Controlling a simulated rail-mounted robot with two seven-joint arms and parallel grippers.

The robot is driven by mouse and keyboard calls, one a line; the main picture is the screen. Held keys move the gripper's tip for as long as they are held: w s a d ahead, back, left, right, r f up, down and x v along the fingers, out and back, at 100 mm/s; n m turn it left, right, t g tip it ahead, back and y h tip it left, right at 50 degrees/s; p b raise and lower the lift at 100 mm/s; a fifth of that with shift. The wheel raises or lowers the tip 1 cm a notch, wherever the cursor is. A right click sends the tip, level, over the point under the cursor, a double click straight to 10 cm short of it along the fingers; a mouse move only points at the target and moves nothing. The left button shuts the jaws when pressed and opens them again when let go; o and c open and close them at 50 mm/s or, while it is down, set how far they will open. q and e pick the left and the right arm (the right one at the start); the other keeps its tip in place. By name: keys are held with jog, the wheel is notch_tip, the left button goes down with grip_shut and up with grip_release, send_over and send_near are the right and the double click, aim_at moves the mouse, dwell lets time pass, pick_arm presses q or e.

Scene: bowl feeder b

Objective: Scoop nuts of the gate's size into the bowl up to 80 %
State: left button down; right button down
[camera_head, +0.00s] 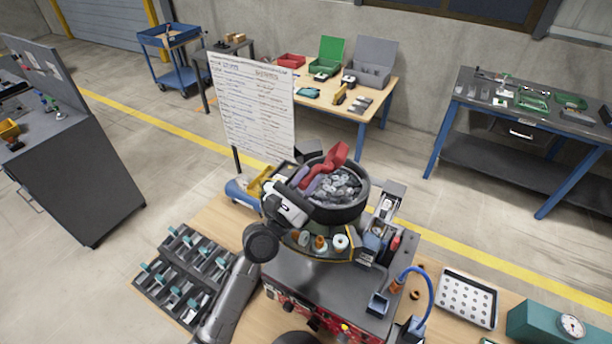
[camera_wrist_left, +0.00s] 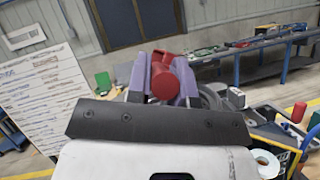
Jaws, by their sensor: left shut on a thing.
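My left gripper (camera_head: 312,182) is shut on the handle of a red scoop (camera_head: 337,155) at the left rim of the black feeder bowl (camera_head: 368,202). The scoop's head is raised over the bowl's far side; whether it holds anything cannot be told. Grey metal nuts (camera_head: 345,187) lie heaped in the bowl. In the left wrist view the red scoop (camera_wrist_left: 163,84) sits between the purple fingers, its round handle end towards the camera. The scoop hides part of the bowl there. The gate's size cannot be read. My right gripper is not in view.
A dark compartment rack (camera_head: 150,287) with teal-handled items stands left of the feeder. A written whiteboard (camera_head: 252,105) stands behind. A metal chute unit (camera_head: 387,200) stands right of the bowl. A white perforated tray (camera_head: 467,299) and a teal box with a gauge (camera_head: 571,325) lie further right.

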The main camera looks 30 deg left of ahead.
pick_arm(q)
jog(key=d+r+m+g+h+p, duration=0.1)
jog(key=d+r+m+g+p, duration=0.2)
jog(key=m+p, duration=0.8)
notch_tip(320, 180, up, 2)
jog(key=g+p, duration=0.4)
jog(key=p, duration=0.2)
jog(key=shift+w+d+r+m+p, duration=0.2)
jog(key=shift+w+m+p, duration=0.1)
jog(key=shift+m, duration=0.1)
